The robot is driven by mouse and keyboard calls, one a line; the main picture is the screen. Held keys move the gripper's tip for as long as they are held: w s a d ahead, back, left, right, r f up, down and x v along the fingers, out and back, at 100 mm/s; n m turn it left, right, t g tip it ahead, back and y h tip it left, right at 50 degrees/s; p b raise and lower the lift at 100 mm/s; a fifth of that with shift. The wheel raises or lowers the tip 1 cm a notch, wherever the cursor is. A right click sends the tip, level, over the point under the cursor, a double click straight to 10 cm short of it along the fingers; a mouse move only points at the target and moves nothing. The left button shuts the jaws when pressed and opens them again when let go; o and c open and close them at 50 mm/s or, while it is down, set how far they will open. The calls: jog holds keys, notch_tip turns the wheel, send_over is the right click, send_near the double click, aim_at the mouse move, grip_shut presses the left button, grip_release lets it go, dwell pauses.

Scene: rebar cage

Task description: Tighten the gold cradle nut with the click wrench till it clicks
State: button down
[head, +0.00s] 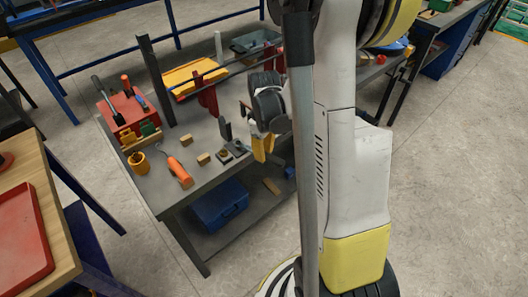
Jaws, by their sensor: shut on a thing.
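My gripper (263,147), with yellow fingertips, is over the right part of the grey bench, partly behind my own arm. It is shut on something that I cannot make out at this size. I cannot pick out the click wrench for certain. A dark long-handled tool (107,100) leans in the red tool holder at the bench's left. An orange-handled tool (180,172) lies on the bench near the front. I cannot make out the gold cradle nut. Red uprights (206,92) with a dark bar stand behind my gripper.
A blue box (218,203) sits below. A wooden table with a red tray (22,235) stands at the left. The floor at right is clear.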

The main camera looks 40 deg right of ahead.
jog(key=shift+f+b, duration=0.5)
jog(key=shift+f, duration=0.1)
jog(key=shift+a, duration=0.1)
jog(key=a+m+b, duration=0.1)
jog(key=a+m, duration=0.5)
jog(key=shift+s+m, duration=0.1)
jog(key=shift+m, duration=0.3)
dwell(1.1)
jog(key=shift+d, duration=0.15)
jog(key=shift+d, duration=0.1)
jog(key=shift+r, duration=0.1)
